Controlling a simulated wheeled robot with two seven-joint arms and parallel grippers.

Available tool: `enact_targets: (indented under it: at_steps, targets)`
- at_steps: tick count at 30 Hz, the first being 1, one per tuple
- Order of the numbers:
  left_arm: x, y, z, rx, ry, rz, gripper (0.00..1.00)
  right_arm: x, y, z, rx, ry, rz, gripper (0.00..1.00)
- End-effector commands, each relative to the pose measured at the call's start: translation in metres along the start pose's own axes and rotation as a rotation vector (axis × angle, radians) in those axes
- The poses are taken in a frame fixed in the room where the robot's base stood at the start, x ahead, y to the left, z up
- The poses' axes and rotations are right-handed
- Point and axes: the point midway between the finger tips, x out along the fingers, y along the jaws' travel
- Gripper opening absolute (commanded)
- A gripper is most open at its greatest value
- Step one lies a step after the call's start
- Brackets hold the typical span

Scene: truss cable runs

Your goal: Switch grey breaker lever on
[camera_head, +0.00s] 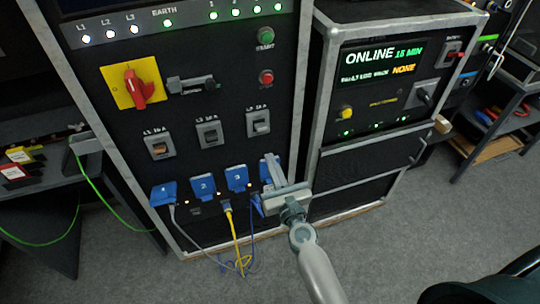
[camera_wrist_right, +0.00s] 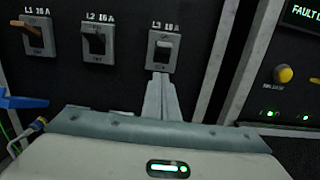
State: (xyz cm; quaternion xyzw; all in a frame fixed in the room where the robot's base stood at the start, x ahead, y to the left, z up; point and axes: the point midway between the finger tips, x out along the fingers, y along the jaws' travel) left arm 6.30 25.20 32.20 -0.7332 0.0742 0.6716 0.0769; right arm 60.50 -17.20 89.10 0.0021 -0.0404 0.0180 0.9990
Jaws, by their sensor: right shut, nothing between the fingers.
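The L3 breaker has a grey lever; it shows in the head view (camera_head: 261,127) and in the wrist view (camera_wrist_right: 164,50). It is the rightmost of three breakers on the black panel. I cannot tell clearly whether its lever is up or down. My right gripper (camera_head: 270,158) is shut and empty, its fingers pointing at the panel just below the L3 breaker. In the wrist view the fingertips (camera_wrist_right: 160,78) appear right under the breaker's lower edge; I cannot tell whether they touch it. My left gripper is out of view.
The L2 breaker (camera_head: 209,134) with a black lever and the L1 breaker (camera_head: 159,148) with a brown lever are to the left. Blue sockets (camera_head: 202,187) with hanging cables sit below. A red rotary switch (camera_head: 134,88) on yellow is above. A rack with a display (camera_head: 381,62) stands right.

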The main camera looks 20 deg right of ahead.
Motion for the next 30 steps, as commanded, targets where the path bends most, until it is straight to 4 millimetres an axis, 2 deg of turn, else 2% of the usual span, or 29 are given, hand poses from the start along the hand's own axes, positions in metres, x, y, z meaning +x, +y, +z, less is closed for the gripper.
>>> enact_targets:
  at_steps: [1,6,12,30]
  targets:
    - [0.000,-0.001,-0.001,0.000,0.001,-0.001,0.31,-0.011,-0.001,0.002,0.001,0.001,-0.002,0.00]
    - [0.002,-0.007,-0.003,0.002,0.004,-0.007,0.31,-0.036,-0.001,0.007,0.000,0.001,-0.001,0.00]
    - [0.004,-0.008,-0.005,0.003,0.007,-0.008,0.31,-0.053,-0.001,0.011,0.000,0.000,-0.001,0.00]
    - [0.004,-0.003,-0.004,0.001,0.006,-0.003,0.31,-0.057,-0.001,0.012,-0.001,0.000,-0.001,0.00]
